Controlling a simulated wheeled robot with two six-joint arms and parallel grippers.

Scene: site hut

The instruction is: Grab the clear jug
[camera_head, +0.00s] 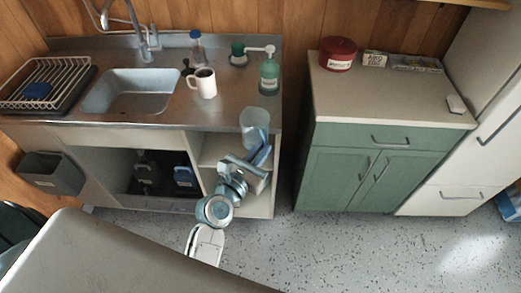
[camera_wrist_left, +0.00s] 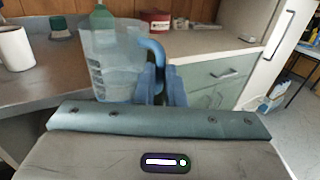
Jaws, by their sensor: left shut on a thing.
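The clear jug (camera_head: 255,120) is at the front right corner of the steel sink counter in the head view, upright. In the left wrist view the jug (camera_wrist_left: 112,62) is see-through, with a blue handle (camera_wrist_left: 155,47) facing me. My left gripper (camera_head: 262,152) is just in front of the jug. In the left wrist view its blue fingers (camera_wrist_left: 161,82) are shut on the jug's handle, hiding its lower part. I cannot tell whether the jug's base touches the counter. My right gripper is not in view.
A green pump bottle (camera_head: 269,73) stands behind the jug. A white mug (camera_head: 203,83) is left of it, beside the sink basin (camera_head: 130,92). The green cabinet (camera_head: 365,165) stands to the right across a floor gap. A dish rack (camera_head: 47,83) is far left.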

